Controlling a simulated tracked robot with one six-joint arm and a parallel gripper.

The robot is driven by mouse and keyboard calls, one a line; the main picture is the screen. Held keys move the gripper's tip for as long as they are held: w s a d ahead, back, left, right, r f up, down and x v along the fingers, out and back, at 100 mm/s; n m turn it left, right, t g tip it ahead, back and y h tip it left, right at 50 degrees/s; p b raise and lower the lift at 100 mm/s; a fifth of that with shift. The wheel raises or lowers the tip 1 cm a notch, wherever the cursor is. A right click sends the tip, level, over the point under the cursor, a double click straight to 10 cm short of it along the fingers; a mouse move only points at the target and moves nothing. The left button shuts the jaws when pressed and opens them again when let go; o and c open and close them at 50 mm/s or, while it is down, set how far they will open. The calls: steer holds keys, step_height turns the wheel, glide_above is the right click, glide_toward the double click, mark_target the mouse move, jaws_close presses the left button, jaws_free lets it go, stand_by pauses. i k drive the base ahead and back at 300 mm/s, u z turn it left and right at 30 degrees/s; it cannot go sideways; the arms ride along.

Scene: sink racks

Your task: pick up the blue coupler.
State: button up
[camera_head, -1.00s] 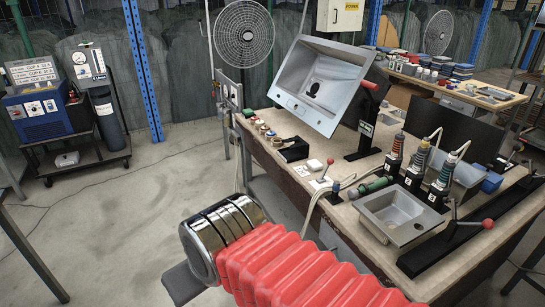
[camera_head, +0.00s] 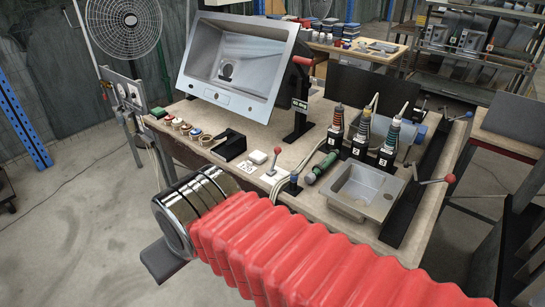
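My arm, with a red ribbed sleeve and a shiny metal end, crosses the foreground below the bench, apart from the blue piece. The fingers of my gripper do not show, so its opening and any contents are hidden.
A tilted steel sink (camera_head: 236,94) stands behind on a holder with a red handle. Several corded tools (camera_head: 361,134) stand upright at right, behind a small steel basin (camera_head: 363,190). A red-knobbed lever (camera_head: 449,179) stands farther right. A fan (camera_head: 125,27) and open floor are left.

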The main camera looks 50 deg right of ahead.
mark_target(294, 175)
steer(key=z, duration=0.6)
steer(key=i, duration=1)
steer(key=z, duration=0.55)
